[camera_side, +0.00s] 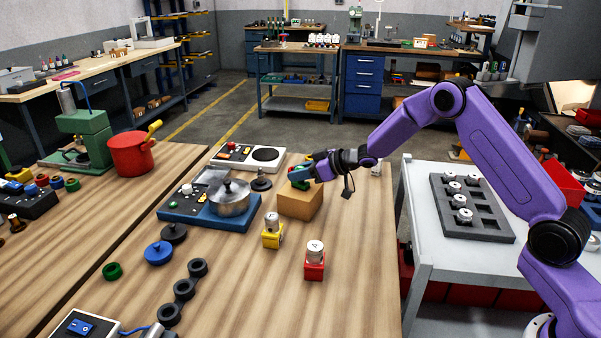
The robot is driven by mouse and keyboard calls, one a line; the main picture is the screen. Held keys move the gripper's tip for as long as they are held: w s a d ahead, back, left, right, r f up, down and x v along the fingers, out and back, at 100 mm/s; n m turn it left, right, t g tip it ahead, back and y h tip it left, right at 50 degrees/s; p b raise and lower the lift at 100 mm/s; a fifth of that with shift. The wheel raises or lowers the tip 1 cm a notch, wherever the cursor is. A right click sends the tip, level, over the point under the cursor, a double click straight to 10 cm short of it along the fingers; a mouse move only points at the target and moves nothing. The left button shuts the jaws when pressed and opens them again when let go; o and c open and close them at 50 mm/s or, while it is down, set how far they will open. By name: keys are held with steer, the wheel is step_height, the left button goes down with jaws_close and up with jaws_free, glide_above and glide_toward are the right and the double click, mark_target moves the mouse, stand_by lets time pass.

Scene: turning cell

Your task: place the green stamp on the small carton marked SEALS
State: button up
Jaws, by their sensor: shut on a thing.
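The small carton (299,207) is a plain brown box on the wooden table, right of the steel pot. I cannot read any marking on it. My gripper (297,176) reaches in from the right and is just above the carton's top. It is shut on the green stamp (302,185), which shows as a small green piece at the fingers. The stamp is at or just over the carton's top face; I cannot tell if it touches. The fingers hide part of it.
A yellow block (272,239) and a red block (314,269), each with a silver-white piece on top, stand in front of the carton. A steel pot (232,203) on a blue base is to the left. The table's right front area is clear.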

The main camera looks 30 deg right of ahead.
steer(key=shift+f, duration=0.15)
steer(key=o, duration=1.1)
steer(key=shift+c, duration=0.2)
steer(key=shift+d+r, duration=0.1)
steer(key=shift+r, duration=0.1)
steer(key=v, duration=1.2)
